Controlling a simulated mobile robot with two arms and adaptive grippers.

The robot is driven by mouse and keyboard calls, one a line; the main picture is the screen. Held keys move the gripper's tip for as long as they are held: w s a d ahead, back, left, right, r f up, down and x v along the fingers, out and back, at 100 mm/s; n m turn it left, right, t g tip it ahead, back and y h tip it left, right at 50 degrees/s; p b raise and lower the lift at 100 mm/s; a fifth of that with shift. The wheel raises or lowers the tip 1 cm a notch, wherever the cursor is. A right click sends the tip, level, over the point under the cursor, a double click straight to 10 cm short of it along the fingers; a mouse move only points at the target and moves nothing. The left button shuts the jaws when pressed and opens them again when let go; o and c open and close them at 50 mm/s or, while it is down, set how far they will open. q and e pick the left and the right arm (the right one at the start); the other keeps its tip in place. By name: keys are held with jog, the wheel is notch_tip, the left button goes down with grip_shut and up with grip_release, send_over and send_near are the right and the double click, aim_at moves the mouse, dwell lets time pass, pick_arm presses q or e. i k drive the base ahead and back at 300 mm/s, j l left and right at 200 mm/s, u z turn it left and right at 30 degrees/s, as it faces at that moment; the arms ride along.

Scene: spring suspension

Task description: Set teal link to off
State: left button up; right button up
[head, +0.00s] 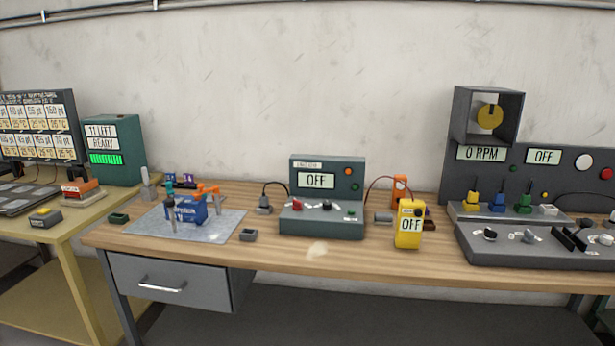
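On the light grey mat (225,226) at the left of the wooden bench, a blue block (190,211) stands with orange parts (207,190) on top. A small upright teal piece (169,187) is at its left; I cannot tell whether this is the teal link or what setting it has. A dark teal console (322,224) stands at mid-bench, its screen (316,180) reading OFF. It has a red control, a dark knob and a green button on its front. Neither of my grippers is in view.
A yellow meter (409,224) reading OFF stands right of the console. A grey panel (550,165) showing 0 RPM and OFF fills the bench's right end. At left, a teal box (125,150) reading READY and a monitor (40,125) stand on another table. Small grey and green trays flank the mat.

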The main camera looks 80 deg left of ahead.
aim_at(168, 184)
jog(key=k+l+u, duration=0.1)
jog(key=u, duration=3.45)
jog(key=i+u, duration=0.15)
jog(key=u, duration=0.25)
jog(key=i+l+u, duration=0.1)
jog(key=u, duration=0.35)
